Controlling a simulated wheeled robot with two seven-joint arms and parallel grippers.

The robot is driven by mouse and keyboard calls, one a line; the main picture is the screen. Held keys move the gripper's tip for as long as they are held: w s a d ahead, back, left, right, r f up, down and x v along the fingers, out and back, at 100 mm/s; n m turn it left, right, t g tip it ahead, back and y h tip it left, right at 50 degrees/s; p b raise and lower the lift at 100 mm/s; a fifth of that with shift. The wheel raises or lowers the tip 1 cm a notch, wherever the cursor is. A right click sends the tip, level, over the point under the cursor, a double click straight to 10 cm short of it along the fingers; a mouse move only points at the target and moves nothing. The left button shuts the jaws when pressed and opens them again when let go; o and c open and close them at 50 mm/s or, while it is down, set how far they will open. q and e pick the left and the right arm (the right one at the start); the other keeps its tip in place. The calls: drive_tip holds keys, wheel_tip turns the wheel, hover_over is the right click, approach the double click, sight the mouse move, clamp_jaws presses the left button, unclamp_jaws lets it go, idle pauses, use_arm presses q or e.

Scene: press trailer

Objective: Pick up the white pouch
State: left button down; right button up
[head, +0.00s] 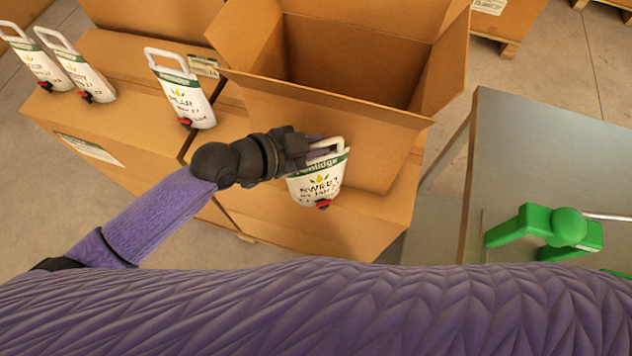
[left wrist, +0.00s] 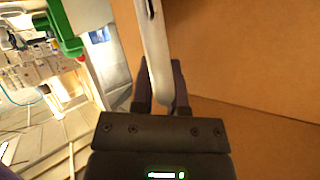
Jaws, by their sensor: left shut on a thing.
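The white pouch (head: 318,184) has a green band, printed text, a red tap at its bottom and a white loop handle. My left gripper (head: 322,150) is shut on the pouch at its handle, in front of the open cardboard box. In the left wrist view, the white handle (left wrist: 153,50) passes between the two dark fingers of the left gripper (left wrist: 160,95). The pouch hangs roughly upright against the box's front side. I cannot tell whether its bottom touches the cardboard below. My right gripper is not in view.
An open, empty-looking cardboard box (head: 345,60) stands behind the pouch. Three similar pouches stand on boxes to the left, the nearest one (head: 183,95) closest to my arm. A metal table (head: 535,150) with a green clamp-like tool (head: 545,228) is on the right.

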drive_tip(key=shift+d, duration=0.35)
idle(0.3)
